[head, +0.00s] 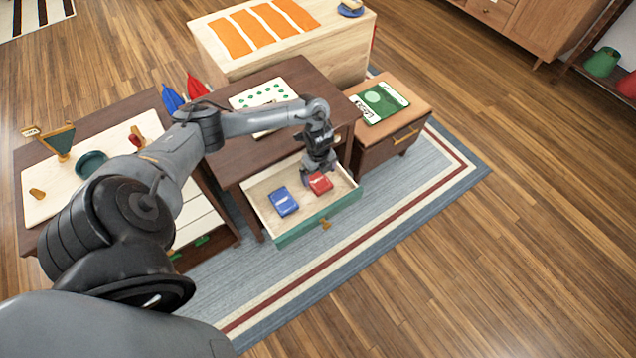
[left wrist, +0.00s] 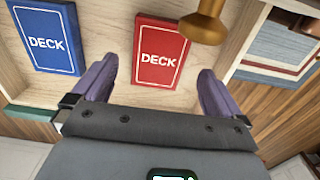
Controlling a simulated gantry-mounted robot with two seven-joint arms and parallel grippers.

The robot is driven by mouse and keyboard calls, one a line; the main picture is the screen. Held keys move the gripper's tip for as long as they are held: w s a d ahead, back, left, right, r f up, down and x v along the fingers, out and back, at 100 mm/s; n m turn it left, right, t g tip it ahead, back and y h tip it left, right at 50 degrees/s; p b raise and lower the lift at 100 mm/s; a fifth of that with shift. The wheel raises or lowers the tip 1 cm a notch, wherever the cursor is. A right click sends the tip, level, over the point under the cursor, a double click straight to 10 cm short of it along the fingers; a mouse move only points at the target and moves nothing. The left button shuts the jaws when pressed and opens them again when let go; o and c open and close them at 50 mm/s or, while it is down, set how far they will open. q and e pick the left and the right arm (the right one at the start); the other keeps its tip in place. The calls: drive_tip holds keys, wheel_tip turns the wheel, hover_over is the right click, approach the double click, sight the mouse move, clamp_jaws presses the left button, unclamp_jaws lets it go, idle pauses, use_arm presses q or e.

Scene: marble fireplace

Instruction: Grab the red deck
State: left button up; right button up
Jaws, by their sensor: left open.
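The red deck (head: 320,183) lies in an open drawer (head: 290,237) with a green front. In the left wrist view the red deck (left wrist: 160,54) shows white lettering that reads DECK. My left gripper (head: 319,168) is open above the drawer, close to the red deck. In the left wrist view its two purple fingers (left wrist: 155,85) stand apart, one on each side of the red deck's near end. A blue deck (head: 284,202) lies to the left in the same drawer and also shows in the left wrist view (left wrist: 45,36). My right gripper is not in view.
A brass knob (left wrist: 203,24) shows close to the red deck in the left wrist view. The dark table (head: 230,168) stands over the drawer. A brown cabinet (head: 392,142) with a green card is at the right. The rug in front is clear.

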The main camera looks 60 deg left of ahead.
sight(319, 181)
use_arm(q)
drive_tip(key=f+b, duration=0.1)
drive_tip(key=f, duration=0.2)
drive_tip(key=shift+s+d+f, duration=0.1)
drive_tip(key=shift+d+f, duration=0.1)
drive_tip(key=shift+c, duration=0.2)
drive_tip(key=shift+r, duration=0.1)
drive_tip(key=c, duration=1.1)
